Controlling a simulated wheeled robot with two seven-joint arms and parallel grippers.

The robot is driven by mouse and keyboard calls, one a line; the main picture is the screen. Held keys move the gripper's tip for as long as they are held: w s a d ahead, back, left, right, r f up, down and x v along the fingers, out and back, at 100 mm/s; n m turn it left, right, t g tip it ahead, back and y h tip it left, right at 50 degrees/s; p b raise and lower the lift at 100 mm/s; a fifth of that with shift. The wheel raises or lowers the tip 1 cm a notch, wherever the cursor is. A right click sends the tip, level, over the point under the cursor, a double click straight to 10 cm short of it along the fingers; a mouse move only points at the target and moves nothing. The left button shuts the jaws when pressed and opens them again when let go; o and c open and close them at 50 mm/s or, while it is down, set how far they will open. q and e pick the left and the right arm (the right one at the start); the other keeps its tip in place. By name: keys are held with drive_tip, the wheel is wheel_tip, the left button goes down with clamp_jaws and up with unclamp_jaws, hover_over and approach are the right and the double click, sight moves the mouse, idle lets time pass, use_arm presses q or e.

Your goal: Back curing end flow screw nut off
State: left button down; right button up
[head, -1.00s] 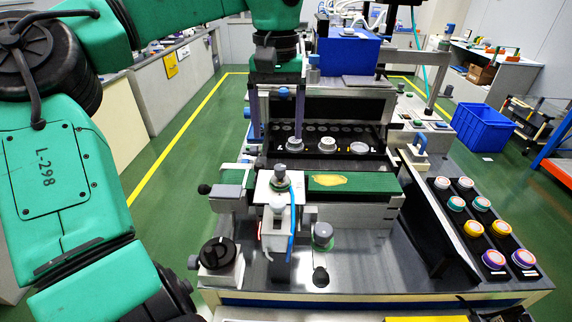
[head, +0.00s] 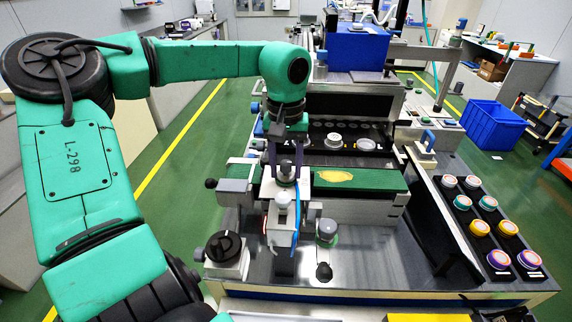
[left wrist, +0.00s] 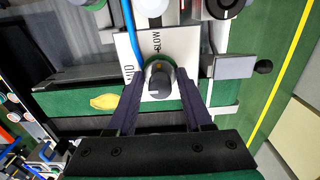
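The screw nut (head: 285,170) is a small grey knob on the white clamp block (head: 276,230) at the near side of the green belt. In the left wrist view the nut (left wrist: 160,80) stands over a white plate with black lettering. My left gripper (head: 285,160) reaches down to the nut from above. In the left wrist view the fingers of my left gripper (left wrist: 157,82) are apart, one on each side of the nut, with small gaps visible. The fingers partly hide the nut in the head view. My right gripper is not in view.
The green belt (head: 375,181) carries a yellow patch (head: 336,176). A black knob (head: 226,246) and a round grey post (head: 327,230) stand nearby. A black rack (head: 458,228) at the right holds several coloured round parts. A blue bin (head: 490,125) is on the floor.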

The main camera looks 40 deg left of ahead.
use_arm(q)
drive_tip(key=shift+n, duration=0.5)
drive_tip(key=n, duration=0.2)
drive_tip(key=shift+n, duration=0.4)
drive_tip(key=n+b, duration=0.1)
drive_tip(key=n, duration=0.9)
drive_tip(key=shift+b, duration=0.4)
drive_tip(key=n, duration=0.4)
drive_tip(key=shift+n+b, duration=0.3)
drive_tip(key=shift+b, duration=0.1)
drive_tip(key=shift+c, duration=1.5)
unclamp_jaws()
